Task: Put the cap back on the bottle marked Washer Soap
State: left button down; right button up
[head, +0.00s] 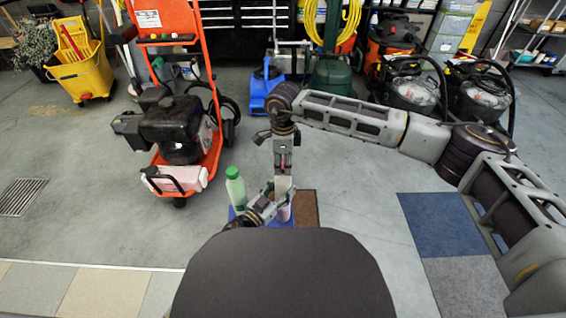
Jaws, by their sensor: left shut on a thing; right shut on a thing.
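A pale bottle (284,212) with a pinkish lower part stands on the blue surface, partly hidden by my grippers. Its label cannot be read. My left gripper (274,196) reaches it from the lower left and is shut on it. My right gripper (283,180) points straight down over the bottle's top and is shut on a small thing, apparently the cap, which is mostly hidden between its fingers. Whether the cap touches the bottle's neck cannot be told.
The blue surface (233,213) is mostly hidden behind my body. An orange pressure washer (180,140) stands at left, a blue machine (262,90) behind. Grey floor between is clear.

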jog(key=m, duration=1.1)
jog(key=shift+m, duration=0.3)
jog(key=m, duration=1)
jog(key=shift+m, duration=0.4)
jog(key=m, duration=1.4)
jog(key=shift+o, duration=0.2)
jog(key=m, duration=0.1)
jog(key=a+m, duration=0.1)
jog(key=shift+r+m, duration=0.1)
jog(key=shift+m, duration=0.3)
jog(key=shift+d+m, duration=0.1)
jog(key=shift+m, duration=0.4)
jog(key=shift+d+m, duration=0.35)
jog(key=shift+m, duration=0.05)
jog(key=shift+d+f, duration=0.1)
jog(key=shift+f, duration=0.1)
